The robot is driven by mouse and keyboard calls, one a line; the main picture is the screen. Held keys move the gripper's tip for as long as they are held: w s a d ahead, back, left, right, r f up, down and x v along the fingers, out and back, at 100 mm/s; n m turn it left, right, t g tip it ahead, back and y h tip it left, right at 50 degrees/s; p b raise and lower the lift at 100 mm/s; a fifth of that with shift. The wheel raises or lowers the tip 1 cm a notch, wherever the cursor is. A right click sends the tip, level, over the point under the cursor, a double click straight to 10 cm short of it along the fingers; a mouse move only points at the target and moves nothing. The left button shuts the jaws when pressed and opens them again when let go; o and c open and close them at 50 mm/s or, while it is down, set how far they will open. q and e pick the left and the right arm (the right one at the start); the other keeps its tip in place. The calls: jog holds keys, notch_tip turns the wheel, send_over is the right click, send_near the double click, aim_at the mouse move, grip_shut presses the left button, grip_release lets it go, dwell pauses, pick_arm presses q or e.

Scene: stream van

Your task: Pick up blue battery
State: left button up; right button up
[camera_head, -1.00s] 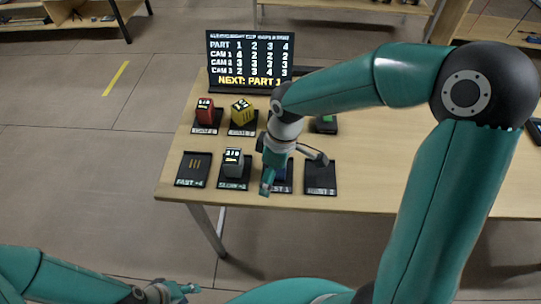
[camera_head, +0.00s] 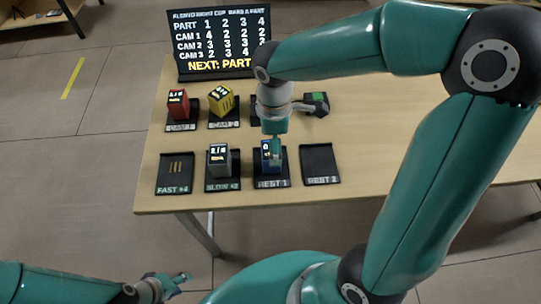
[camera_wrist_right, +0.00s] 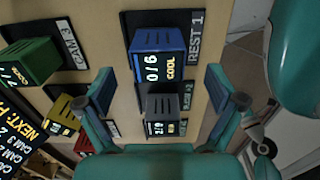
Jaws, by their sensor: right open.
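The blue battery stands upright on the REST 1 pad. It shows in the head view (camera_head: 266,158), partly covered by my right gripper, and clearly in the wrist view (camera_wrist_right: 157,42) with "0/6 COOL" on its face. My right gripper (camera_head: 276,145) is just above and over the battery. Its two fingers are spread in the wrist view (camera_wrist_right: 160,92), and the battery is ahead of the gap, not gripped. My left gripper (camera_head: 178,283) is low at the left, away from the table; its finger gap is too small to judge.
A grey battery (camera_head: 219,160) stands on the SLOW pad beside REST 1. Red (camera_head: 178,105), yellow (camera_head: 221,100) and green (camera_head: 318,101) batteries stand farther back. The FAST (camera_head: 174,174) and REST 2 (camera_head: 320,163) pads are empty. A screen (camera_head: 220,45) stands behind.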

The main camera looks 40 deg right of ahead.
jog(key=shift+w+a+f, duration=0.1)
jog(key=shift+f, duration=1.6)
jog(key=shift+w+a+f, duration=0.1)
jog(key=shift+f, duration=1.55)
jog(key=shift+c, duration=0.4)
jog(key=c, duration=1.5)
jog(key=shift+o, duration=0.2)
jog(key=shift+r, duration=0.1)
